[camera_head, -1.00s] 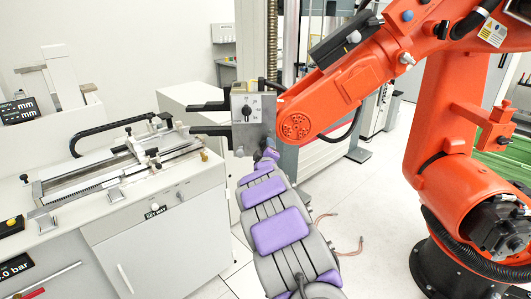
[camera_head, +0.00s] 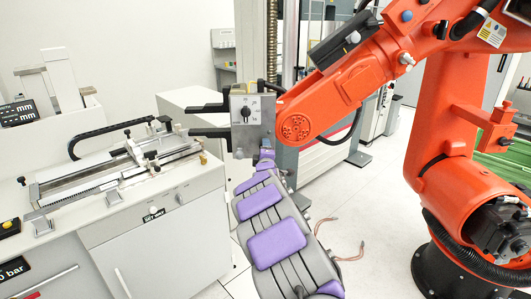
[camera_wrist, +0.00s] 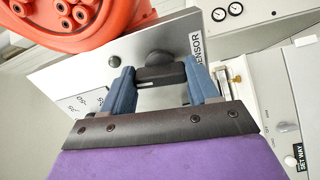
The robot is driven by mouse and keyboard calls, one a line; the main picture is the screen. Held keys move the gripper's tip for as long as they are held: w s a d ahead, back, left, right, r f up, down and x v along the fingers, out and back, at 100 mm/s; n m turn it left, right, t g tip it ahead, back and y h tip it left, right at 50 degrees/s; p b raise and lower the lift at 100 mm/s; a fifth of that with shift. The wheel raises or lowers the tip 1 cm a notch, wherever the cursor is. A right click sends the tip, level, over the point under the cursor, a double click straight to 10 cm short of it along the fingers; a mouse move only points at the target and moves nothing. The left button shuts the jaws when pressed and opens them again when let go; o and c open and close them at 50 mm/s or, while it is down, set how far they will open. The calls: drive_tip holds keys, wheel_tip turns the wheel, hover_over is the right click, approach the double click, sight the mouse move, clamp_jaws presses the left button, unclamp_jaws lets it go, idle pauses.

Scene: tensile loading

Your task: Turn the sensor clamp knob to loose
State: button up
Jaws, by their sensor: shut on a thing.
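The grey sensor box (camera_head: 258,140) hangs at the end of the orange arm, with a dial and a black pointer knob (camera_head: 246,111) on its front. In the wrist view, a face of this box (camera_wrist: 118,60) carries the word SENSOR and a black bar-shaped clamp knob (camera_wrist: 160,76). My gripper (camera_wrist: 159,71) has its two blue fingers shut on this knob, one on each side. In the head view, my purple and grey arm reaches up to just below the box. The fingers and their grip are too small to make out there.
The orange robot arm (camera_head: 345,85) stands close on the right. A white bench with a slide fixture (camera_head: 120,165) is at the left. A dark pair of jaws (camera_head: 210,131) juts left from the box. Clear floor lies right of my arm.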

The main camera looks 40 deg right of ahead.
drive_tip(key=shift+a+f, duration=0.1)
drive_tip(key=shift+f, duration=0.35)
drive_tip(key=o, duration=0.8)
drive_tip(key=shift+o, duration=1.3)
drive_tip(key=shift+w+a+r, duration=0.1)
drive_tip(key=shift+r, duration=0.2)
drive_tip(key=p+v, duration=0.2)
drive_tip(key=v, duration=1.5)
drive_tip(key=shift+s, duration=0.2)
